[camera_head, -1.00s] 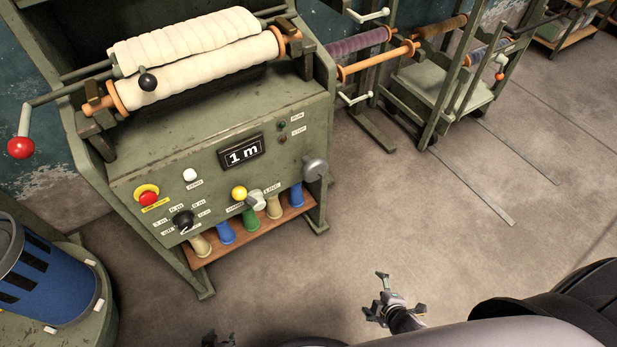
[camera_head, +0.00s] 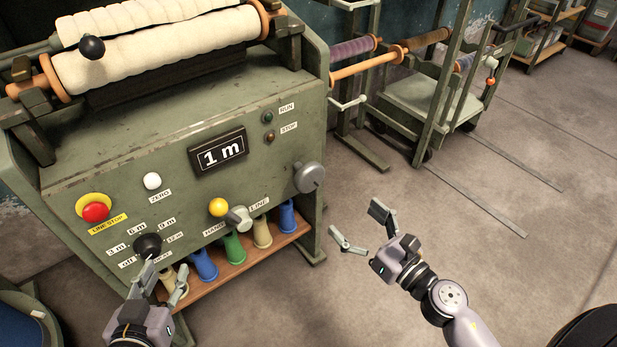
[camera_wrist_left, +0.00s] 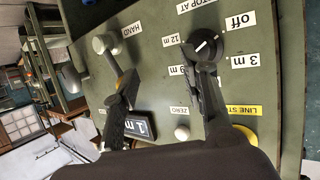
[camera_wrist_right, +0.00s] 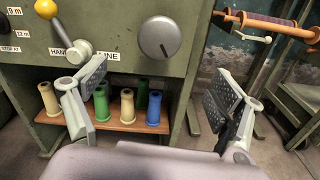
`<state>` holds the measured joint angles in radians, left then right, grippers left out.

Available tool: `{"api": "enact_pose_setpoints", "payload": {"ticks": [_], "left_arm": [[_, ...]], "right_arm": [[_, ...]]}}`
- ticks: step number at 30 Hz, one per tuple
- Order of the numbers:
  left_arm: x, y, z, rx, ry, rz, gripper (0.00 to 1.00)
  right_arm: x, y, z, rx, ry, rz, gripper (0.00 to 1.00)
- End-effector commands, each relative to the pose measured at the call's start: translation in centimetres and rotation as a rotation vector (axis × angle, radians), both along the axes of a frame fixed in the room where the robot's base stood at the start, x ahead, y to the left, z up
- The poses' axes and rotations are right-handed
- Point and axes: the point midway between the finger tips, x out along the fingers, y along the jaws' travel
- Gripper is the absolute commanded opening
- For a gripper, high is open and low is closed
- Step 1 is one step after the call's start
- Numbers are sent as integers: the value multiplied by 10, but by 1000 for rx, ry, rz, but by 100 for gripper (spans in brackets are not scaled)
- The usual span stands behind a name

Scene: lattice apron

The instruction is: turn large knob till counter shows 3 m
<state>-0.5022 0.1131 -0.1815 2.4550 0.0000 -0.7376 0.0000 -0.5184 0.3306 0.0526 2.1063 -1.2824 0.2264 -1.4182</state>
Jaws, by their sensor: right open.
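The large grey knob (camera_head: 309,177) is on the right end of the green panel; it also shows in the right wrist view (camera_wrist_right: 160,37). The counter (camera_head: 218,153) reads 1 m. My right gripper (camera_head: 362,228) is open and empty, below and right of the large knob, apart from it. In the right wrist view the knob is ahead, between and above the spread fingers. My left gripper (camera_head: 163,280) is open at the panel's lower left, just below the black selector knob (camera_head: 148,246). In the left wrist view one finger overlaps that knob (camera_wrist_left: 203,45); contact cannot be told.
A red line stop button (camera_head: 95,211) is at the left. Coloured spools stand on a wooden shelf (camera_head: 240,262) below.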

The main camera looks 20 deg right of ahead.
Motion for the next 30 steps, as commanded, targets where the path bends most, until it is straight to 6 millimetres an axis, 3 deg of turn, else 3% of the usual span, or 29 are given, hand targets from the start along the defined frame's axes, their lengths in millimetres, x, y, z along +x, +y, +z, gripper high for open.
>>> {"api": "enact_pose_setpoints", "payload": {"ticks": [8, 15, 24, 30], "left_arm": [[-33, 15, -40, 64, 271, 19, 40], [-74, 30, -70, 117, 515, 37, 40], [-124, 46, -90, 167, 757, 55, 40], [-133, 49, -93, 175, 799, 58, 40]], "right_arm": [[37, 13, 4, 2, 0, 0, 88], [72, 26, 4, 4, 0, 0, 88], [127, 45, 3, 5, 0, -2, 88], [149, 54, 0, 4, 3, -2, 88]]}}
